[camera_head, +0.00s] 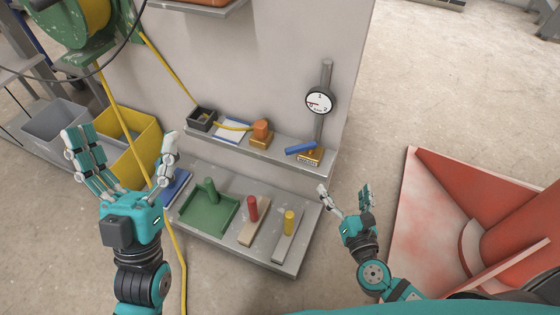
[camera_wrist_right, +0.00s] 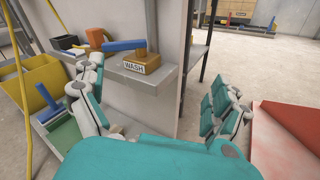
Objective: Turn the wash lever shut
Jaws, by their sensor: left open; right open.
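The wash lever (camera_head: 300,148) is a blue bar on an orange block (camera_head: 309,158) at the right end of the grey wall shelf. In the right wrist view the blue wash lever (camera_wrist_right: 124,45) lies roughly level, pointing left from a block labelled WASH (camera_wrist_right: 139,65). My right gripper (camera_head: 345,190) is open and empty, below and to the right of the lever, apart from it. My left gripper (camera_head: 122,145) is open and empty, in front of the yellow bin and far left of the lever.
A gauge (camera_head: 320,101) stands on a post above the lever. A yellow hose (camera_head: 182,262) hangs near my left gripper. A red-and-white structure (camera_head: 415,220) stands at right.

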